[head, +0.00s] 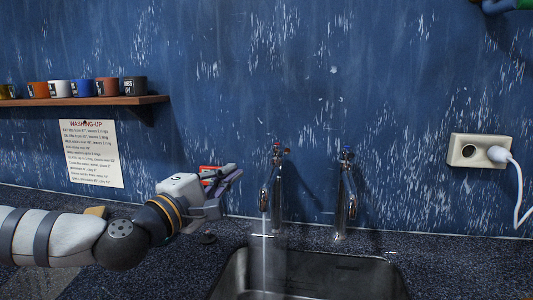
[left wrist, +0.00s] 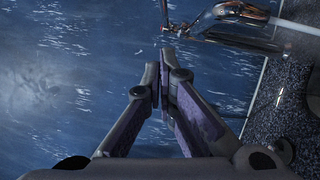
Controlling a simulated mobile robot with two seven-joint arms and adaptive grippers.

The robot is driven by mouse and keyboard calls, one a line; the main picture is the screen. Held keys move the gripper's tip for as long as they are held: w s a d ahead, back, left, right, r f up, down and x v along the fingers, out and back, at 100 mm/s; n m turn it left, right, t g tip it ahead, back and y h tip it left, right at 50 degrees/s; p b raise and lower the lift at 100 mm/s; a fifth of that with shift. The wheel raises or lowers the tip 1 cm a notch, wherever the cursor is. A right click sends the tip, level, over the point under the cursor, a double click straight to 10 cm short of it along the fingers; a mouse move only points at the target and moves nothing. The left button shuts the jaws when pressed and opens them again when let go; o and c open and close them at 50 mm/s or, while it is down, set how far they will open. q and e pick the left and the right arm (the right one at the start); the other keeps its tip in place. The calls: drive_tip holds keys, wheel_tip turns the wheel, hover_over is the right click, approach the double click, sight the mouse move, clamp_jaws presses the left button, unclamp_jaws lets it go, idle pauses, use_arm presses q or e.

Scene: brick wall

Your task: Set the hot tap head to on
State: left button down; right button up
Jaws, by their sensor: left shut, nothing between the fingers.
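The hot tap (head: 278,190) is the chrome tap on the left, with a red-marked head (head: 277,150) on top. A stream of water (head: 264,240) runs from its spout into the sink. My left gripper (head: 238,174) is shut and empty, just left of this tap and a little below its head; it appears apart from it. In the left wrist view, the shut fingertips (left wrist: 166,52) point up toward the chrome tap (left wrist: 245,15) at the top right. The other tap (head: 345,195), with a blue-marked head (head: 347,150), stands to the right. My right gripper is out of view.
The metal sink (head: 232,272) lies below the taps in a dark speckled counter (head: 440,265). A wooden shelf (head: 85,101) with several mugs and a washing-up notice (head: 93,154) are on the blue wall at left. A socket (head: 467,150) with a white plug is at right.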

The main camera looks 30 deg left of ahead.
use_arm(q)
drive_tip(key=w+d+b, duration=0.1)
drive_tip(key=w, duration=0.2)
drive_tip(key=w+d+r+b, duration=0.1)
drive_tip(key=w, duration=0.3)
drive_tip(key=w+d+r, duration=0.1)
drive_tip(key=w, duration=0.2)
drive_tip(key=shift+w+d+b, duration=0.15)
drive_tip(key=shift+d+b, duration=0.15)
drive_tip(key=shift+b, duration=0.1)
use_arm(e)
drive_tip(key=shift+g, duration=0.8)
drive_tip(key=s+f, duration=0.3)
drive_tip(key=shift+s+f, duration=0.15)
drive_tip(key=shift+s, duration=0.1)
